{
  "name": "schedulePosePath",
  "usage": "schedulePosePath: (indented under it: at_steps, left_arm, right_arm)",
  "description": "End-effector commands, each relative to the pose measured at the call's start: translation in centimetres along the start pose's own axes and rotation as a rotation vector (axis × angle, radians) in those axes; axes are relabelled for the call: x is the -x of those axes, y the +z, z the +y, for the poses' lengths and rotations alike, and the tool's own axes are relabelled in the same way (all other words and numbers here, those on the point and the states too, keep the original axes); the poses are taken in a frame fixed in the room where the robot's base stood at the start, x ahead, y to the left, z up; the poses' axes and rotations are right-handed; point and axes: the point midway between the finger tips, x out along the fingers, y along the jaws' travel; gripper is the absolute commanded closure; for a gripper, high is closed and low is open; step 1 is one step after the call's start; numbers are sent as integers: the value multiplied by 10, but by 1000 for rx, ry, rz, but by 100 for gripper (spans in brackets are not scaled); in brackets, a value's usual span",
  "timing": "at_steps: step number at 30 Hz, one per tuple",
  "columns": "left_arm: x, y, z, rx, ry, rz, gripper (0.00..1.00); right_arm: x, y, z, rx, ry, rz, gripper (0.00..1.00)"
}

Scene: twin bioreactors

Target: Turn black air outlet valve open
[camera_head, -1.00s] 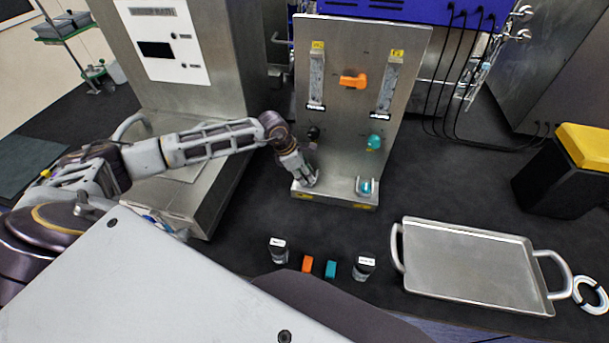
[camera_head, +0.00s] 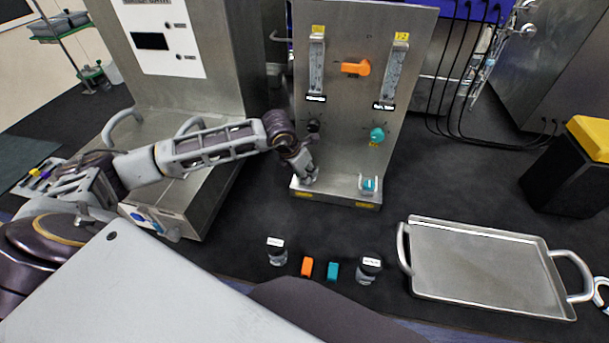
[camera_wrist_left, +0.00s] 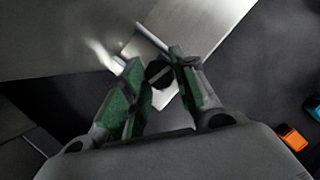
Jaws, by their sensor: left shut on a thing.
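The upright steel panel (camera_head: 340,90) stands on the dark floor, with a black knob (camera_head: 313,126) at its left and a teal knob (camera_head: 377,134) at its right. My left gripper (camera_head: 307,174) is at the lower left of the panel, below that black knob, by the panel's foot. In the left wrist view, my gripper's green finger pads (camera_wrist_left: 156,85) lie on both sides of a small round black valve piece (camera_wrist_left: 159,73) with a pale stripe, and are shut on it. In the head view the gripper hides this piece. My right gripper is out of view.
An orange handle (camera_head: 356,68) sits higher on the panel. A teal fitting (camera_head: 369,184) stands at the foot's right. Two small jars, an orange block (camera_head: 307,266) and a teal block (camera_head: 332,271) lie in front. A metal tray (camera_head: 485,265) lies at right.

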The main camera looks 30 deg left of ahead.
Motion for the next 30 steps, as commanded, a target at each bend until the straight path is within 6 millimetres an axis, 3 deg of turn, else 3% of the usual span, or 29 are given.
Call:
schedulePosePath:
  at_steps: [12, 21, 30]
  left_arm:
    - [-1, 1, -1, 170, 72, -3, 96]
    - [0, 1, -1, 215, 90, -2, 96]
    - [1, 1, -1, 219, 91, -1, 96]
  right_arm:
    - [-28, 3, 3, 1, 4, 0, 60]
    - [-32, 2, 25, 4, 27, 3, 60]
    - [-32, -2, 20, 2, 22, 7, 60]
